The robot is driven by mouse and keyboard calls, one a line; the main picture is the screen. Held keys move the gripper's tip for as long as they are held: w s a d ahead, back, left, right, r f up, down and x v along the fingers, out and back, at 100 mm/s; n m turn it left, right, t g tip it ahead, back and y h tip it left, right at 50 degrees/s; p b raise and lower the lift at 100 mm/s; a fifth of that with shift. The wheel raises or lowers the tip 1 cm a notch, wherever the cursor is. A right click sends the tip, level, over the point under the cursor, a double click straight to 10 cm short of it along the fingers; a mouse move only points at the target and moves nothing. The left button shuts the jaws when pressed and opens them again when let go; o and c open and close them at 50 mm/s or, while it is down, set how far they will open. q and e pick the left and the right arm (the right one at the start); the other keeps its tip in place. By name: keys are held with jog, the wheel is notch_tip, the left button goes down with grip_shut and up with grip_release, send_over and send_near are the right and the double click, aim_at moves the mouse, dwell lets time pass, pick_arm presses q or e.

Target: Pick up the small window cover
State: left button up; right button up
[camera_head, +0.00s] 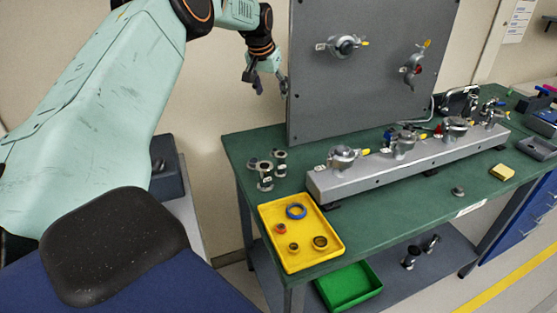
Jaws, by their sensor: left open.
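I cannot tell for sure which thing is the small window cover. A small grey round piece (458,192) lies alone on the green bench top, in front of the long grey rail. Several small ring-like parts lie in the yellow tray (322,264), among them a blue ring (296,211), a red piece (280,229) and a dark ring (320,242). My left gripper (270,87) is open and empty, fingers pointing down, in the air left of the grey upright panel. It is well apart from the bench and tray. My right gripper is not in view.
The grey panel (350,90) stands upright on the green bench (408,215). The grey rail (410,165) carries several metal fittings. Small flanged metal parts (265,175) stand left of it. A yellow block (502,172) lies at right. A green bin (348,286) sits on the lower shelf.

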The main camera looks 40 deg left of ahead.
pick_arm(q)
notch_tip(320, 180, down, 5)
jog(key=b, duration=1.4)
send_near(275, 150)
jog(key=shift+w+f, duration=0.25)
jog(key=shift+f, duration=0.45)
jog(key=b+x, duration=0.1)
jog(key=x, duration=0.4)
jog(key=shift+a+r, duration=0.1)
jog(key=shift+w+f, duration=0.1)
jog(key=shift+f, duration=0.6)
jog(key=shift+w+a+f, duration=0.15)
jog(key=shift+w+f, duration=0.25)
jog(key=shift+f, duration=0.05)
jog(key=shift+s+r, duration=0.25)
jog(key=shift+c, duration=1.4)
jog(key=shift+w+f, duration=0.15)
jog(key=c, duration=1)
